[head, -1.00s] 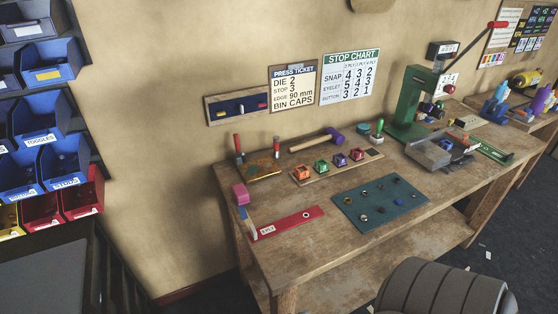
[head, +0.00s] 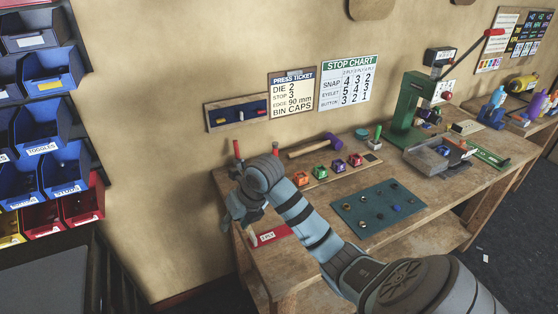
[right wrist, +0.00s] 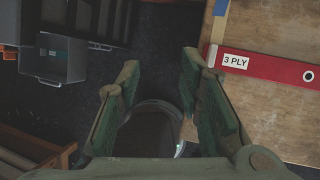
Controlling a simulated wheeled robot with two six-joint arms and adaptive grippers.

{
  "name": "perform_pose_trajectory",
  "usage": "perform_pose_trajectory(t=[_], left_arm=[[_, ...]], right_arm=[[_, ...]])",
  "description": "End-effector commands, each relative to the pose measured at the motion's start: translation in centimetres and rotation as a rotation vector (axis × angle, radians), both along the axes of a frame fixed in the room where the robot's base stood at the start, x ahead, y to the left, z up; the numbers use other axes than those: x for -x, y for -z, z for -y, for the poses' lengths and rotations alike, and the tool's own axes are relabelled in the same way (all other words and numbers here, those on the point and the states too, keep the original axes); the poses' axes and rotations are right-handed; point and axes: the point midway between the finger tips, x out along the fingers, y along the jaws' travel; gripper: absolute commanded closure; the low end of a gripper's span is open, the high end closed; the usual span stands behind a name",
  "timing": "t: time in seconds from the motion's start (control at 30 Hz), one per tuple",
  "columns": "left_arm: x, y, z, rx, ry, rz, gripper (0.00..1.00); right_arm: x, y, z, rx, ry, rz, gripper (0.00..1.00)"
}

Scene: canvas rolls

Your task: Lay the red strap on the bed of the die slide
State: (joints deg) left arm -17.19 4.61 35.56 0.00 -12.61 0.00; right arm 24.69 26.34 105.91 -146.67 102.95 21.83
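The red strap (head: 272,236) lies flat at the left front of the workbench, partly hidden by my right arm in the head view. In the right wrist view the strap (right wrist: 278,69) shows its "3 PLY" label and a dark hole. My right gripper (head: 236,212) is over the bench's left end. Its fingers (right wrist: 160,108) are spread with nothing between them, beside the strap's labelled end and apart from it. A grey metal tray (head: 426,158), seemingly the die slide, sits at the foot of the green press (head: 408,115). My left gripper is out of view.
A teal mat (head: 378,208) with small metal parts lies right of the strap. A green rail (head: 490,157) lies right of the tray. Bins (head: 60,160) hang at the left.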

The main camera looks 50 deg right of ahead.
Motion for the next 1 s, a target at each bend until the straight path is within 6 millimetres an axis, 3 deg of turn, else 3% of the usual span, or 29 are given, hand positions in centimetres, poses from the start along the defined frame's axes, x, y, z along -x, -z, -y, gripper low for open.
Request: perform_pose_trajectory(t=[0.03,0.07,0.17,0.4,0.5,0.67,0.8,1.0], left_arm=[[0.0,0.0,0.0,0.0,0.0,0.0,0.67],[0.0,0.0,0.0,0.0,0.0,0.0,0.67],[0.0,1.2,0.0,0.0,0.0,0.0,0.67],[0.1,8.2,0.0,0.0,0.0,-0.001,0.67],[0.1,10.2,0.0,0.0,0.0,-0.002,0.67],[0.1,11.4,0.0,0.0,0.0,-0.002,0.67],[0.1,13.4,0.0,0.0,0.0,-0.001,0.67],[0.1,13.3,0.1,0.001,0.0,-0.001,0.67]], right_arm=[[0.8,-0.3,2.4,0.073,0.066,-0.062,0.67],[1.3,-0.4,3.6,0.107,0.1,-0.096,0.67],[2.1,0.4,5.3,0.158,0.158,-0.15,0.67],[0.8,6.5,5.8,0.159,0.159,-0.155,0.67],[0.3,8.1,6.0,0.159,0.159,-0.155,0.67],[-0.2,8.9,6.1,0.158,0.157,-0.154,0.67],[-0.8,11.0,6.1,0.156,0.157,-0.155,0.67],[-1.6,13.2,6.3,0.157,0.155,-0.155,0.67]])
